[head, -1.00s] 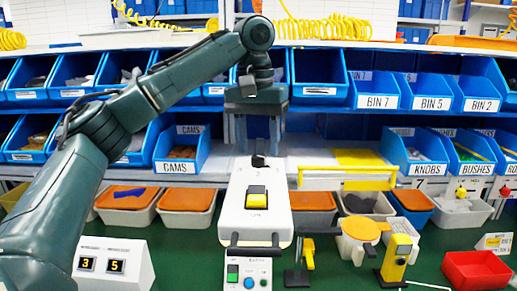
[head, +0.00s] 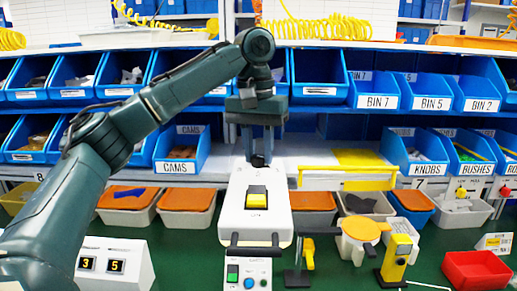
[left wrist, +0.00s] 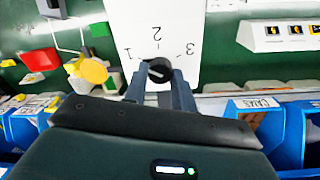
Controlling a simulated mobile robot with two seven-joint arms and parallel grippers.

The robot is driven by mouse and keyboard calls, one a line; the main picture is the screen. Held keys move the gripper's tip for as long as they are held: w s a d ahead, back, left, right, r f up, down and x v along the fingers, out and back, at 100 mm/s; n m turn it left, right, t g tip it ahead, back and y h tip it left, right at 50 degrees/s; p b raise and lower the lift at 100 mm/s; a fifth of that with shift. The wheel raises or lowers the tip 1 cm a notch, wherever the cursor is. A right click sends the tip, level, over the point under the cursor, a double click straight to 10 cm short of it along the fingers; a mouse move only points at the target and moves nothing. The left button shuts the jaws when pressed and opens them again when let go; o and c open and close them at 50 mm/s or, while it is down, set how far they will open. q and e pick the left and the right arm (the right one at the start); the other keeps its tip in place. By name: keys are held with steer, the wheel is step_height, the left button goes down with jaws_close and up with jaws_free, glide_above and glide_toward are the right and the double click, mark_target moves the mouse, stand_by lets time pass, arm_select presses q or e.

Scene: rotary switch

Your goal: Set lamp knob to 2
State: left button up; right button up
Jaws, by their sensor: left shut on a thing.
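The black lamp knob (head: 258,160) stands at the far end of a white panel (head: 231,194). In the left wrist view, the knob (left wrist: 159,69) has the printed marks 1, 2 and 3 around it on the white panel (left wrist: 180,22). Which mark it points at is not clear. My left gripper (head: 257,152) points down from above. Its two fingers are on either side of the knob, shut on it, as the left wrist view also shows (left wrist: 160,78). My right gripper is not in view.
A yellow rocker switch (head: 256,198) sits on the same panel. A dark handle and a button box (head: 248,272) are at its near end. A white display box (head: 118,262) is left; a yellow device (head: 397,257) and red tray (head: 477,271) are right. Blue bins line the back.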

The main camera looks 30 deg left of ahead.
arm_select(q)
steer(key=shift+c, duration=0.8)
steer(key=shift+m, duration=0.3)
steer(key=m, duration=1.1)
steer(key=shift+d+g, duration=0.1)
steer(key=shift+g, duration=0.2)
steer(key=o, duration=1)
steer(key=shift+r, duration=0.15)
